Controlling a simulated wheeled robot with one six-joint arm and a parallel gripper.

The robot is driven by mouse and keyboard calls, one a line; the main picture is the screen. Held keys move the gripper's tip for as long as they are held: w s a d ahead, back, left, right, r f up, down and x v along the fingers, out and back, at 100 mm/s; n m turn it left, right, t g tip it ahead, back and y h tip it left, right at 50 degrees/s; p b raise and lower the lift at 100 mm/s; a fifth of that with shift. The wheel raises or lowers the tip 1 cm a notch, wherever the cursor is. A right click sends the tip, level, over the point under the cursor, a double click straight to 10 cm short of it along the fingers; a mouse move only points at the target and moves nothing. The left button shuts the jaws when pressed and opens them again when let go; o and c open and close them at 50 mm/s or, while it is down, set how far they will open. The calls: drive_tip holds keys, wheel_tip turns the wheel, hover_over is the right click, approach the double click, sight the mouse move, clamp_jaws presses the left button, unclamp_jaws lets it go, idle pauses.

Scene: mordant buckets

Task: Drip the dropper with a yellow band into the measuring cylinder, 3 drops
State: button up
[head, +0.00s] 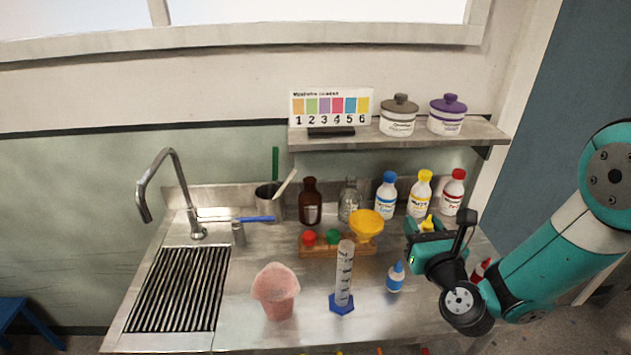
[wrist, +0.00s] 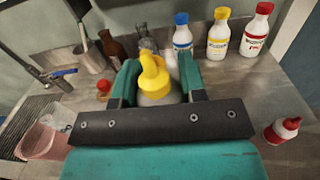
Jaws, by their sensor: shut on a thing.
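My gripper (head: 428,238) is shut on the dropper with a yellow band (wrist: 156,84). In the wrist view its yellow top and pale body stand between the two teal fingers. In the head view only its yellow tip (head: 428,222) shows above the gripper; the rest is hidden. I cannot tell whether its base is clear of the counter. The measuring cylinder (head: 344,273), clear with dark markings, stands upright on a blue foot left of my gripper. The dropper is apart from it. I do not make out the cylinder in the wrist view.
A blue-capped dropper (head: 395,279) stands between cylinder and gripper. A red-capped dropper (wrist: 282,130) is at the right. A yellow funnel (head: 366,224) sits by the wooden rack (head: 353,250). A pink beaker (head: 277,293) stands left. Several bottles line the back, below a shelf (head: 360,137).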

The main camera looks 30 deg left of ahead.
drive_tip(key=s+a+r+n+g+y+p, duration=0.1)
drive_tip(key=s+a+r+n+y+p, duration=0.1)
drive_tip(key=s+a+r, duration=0.3)
wheel_tip(320, 180, up, 2)
drive_tip(key=a, duration=0.2)
drive_tip(key=shift+a+g+y+p, duration=0.3)
drive_tip(key=shift+y, duration=0.1)
drive_tip(key=n+g+p, duration=0.1)
drive_tip(key=p, duration=0.1)
drive_tip(key=w+a+g+y+p, duration=0.1)
drive_tip(key=p, duration=0.1)
drive_tip(key=shift+a+n+p, duration=0.3)
drive_tip(key=shift+n, duration=0.1)
drive_tip(key=shift+c, duration=0.8)
drive_tip(key=s+a+r+n+g+y+p, duration=0.2)
drive_tip(key=s+a+p, duration=0.1)
drive_tip(key=s+a, duration=0.15)
drive_tip(key=w+d+f+n+b, duration=0.1)
drive_tip(key=w+f+n+b, duration=0.1)
drive_tip(key=n+b, duration=0.9)
drive_tip(key=w+f+n+b, duration=0.1)
drive_tip(key=f+n+b, duration=0.1)
drive_tip(key=n+b, duration=1)
drive_tip(key=n, duration=0.2)
drive_tip(key=shift+w+d+f+n+g, duration=0.3)
drive_tip(key=shift+w+d+f, duration=0.05)
drive_tip(key=shift+f, duration=0.05)
